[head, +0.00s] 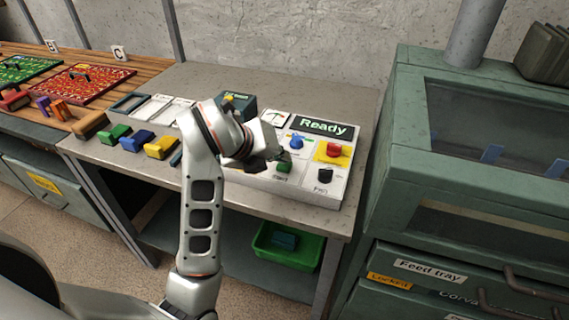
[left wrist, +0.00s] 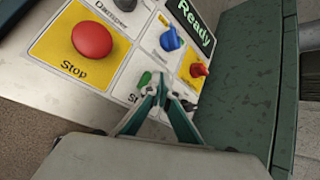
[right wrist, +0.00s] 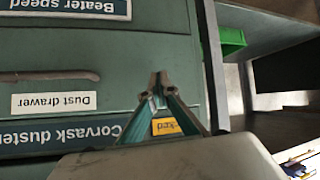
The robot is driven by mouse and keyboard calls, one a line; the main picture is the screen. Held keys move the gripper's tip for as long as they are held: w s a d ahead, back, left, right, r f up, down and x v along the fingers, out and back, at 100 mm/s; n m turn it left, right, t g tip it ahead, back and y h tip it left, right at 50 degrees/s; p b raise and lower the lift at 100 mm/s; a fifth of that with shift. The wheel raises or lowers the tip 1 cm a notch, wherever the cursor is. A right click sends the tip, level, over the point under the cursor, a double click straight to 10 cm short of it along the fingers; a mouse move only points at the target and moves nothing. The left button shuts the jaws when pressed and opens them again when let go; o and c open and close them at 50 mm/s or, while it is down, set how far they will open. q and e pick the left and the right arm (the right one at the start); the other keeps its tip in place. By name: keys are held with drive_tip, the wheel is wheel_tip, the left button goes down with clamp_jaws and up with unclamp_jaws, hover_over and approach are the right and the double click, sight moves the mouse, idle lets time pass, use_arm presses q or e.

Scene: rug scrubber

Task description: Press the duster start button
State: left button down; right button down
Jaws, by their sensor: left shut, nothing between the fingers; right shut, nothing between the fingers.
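The control panel (head: 313,192) on the bench has a lit display (head: 320,127) reading "Ready". A green button (head: 284,166) sits low on it, and it also shows in the left wrist view (left wrist: 144,80), partly behind my fingertips, beside a partly covered label starting "St". My left gripper (head: 277,156) is shut and empty, its tips right by the green button; I cannot tell whether they touch. It also shows in the left wrist view (left wrist: 161,90). My right gripper (right wrist: 159,84) is shut and empty before the green duster cabinet (right wrist: 110,109), outside the head view.
A large red Stop button (left wrist: 92,40) on yellow, a blue knob (head: 296,141), a red control on yellow (head: 333,149) and a black knob (head: 325,175) are close by. The duster (head: 415,135) stands right. Coloured blocks (head: 161,147) lie left. A green bin (head: 287,243) is below.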

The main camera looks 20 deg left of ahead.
sight(282, 166)
use_arm(q)
drive_tip(key=shift+f+b, duration=0.3)
drive_tip(key=shift+f, duration=0.15)
idle(0.4)
drive_tip(key=shift+r, duration=0.1)
drive_tip(key=shift+r+p, duration=0.8)
drive_tip(key=shift+r, duration=0.05)
drive_tip(key=shift+r+p, duration=0.6)
drive_tip(key=shift+r, duration=0.2)
wheel_tip(282, 166, up, 4)
drive_tip(key=p, duration=0.3)
drive_tip(key=shift+f, duration=0.3)
